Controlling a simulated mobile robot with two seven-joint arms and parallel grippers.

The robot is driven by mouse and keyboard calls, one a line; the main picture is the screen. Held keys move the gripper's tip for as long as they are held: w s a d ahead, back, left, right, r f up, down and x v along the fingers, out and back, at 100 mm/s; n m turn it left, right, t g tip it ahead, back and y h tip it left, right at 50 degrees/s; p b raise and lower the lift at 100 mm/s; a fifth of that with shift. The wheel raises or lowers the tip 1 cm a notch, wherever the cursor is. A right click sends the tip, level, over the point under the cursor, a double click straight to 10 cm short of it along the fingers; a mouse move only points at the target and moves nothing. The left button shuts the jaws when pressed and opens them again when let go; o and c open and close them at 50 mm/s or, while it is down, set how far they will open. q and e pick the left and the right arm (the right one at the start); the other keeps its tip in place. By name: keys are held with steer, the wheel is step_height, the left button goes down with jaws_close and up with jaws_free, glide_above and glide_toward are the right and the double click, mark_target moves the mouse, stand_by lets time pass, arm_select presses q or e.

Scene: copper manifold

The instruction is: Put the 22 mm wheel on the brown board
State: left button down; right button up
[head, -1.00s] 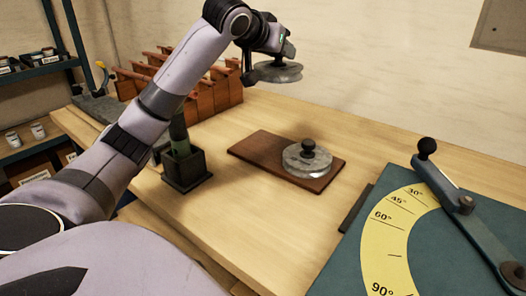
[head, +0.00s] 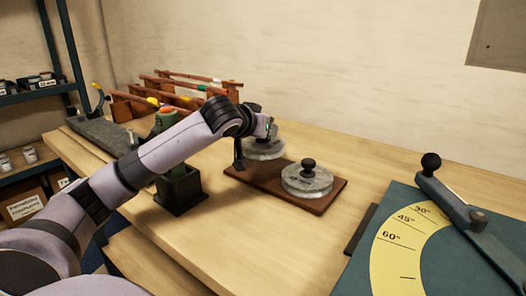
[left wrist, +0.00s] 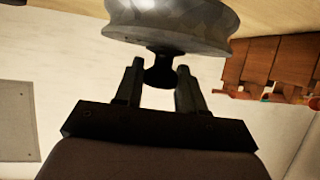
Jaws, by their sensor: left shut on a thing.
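The brown board (head: 262,183) lies flat on the table in the middle of the head view. A grey grooved wheel with a black knob (head: 309,181) sits on its right part. My left gripper (head: 262,131) is shut on the black knob of a second grey wheel (head: 264,149). This held wheel is at the board's far left part, level; I cannot tell whether it touches the board. In the left wrist view the fingers (left wrist: 158,75) are around the knob below the wheel (left wrist: 172,25). No size marking is readable on either wheel. My right gripper is not in view.
A teal bending plate with a yellow angle scale (head: 388,248) and a lever (head: 455,193) stands at right. A dark square holder (head: 180,192) is left of the board. A wooden rack (head: 130,108) stands behind. Table front of the board is clear.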

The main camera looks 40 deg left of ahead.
mark_target(259, 144)
arm_select(q)
steer(key=shift+f+b, duration=0.45)
steer(key=shift+f, duration=1.9)
steer(key=shift+f, duration=0.1)
steer(key=c, duration=0.7)
jaws_free()
steer(key=shift+f, duration=0.1)
steer(key=shift+o, duration=0.2)
steer(key=shift+r, duration=0.25)
steer(key=b+v, duration=0.1)
steer(key=v, duration=0.8)
steer(key=shift+s+f+b, duration=0.15)
steer(key=shift+s+b, duration=0.05)
steer(key=shift+b, duration=0.2)
steer(key=shift+b+v, duration=1.1)
steer(key=shift+v, duration=0.3)
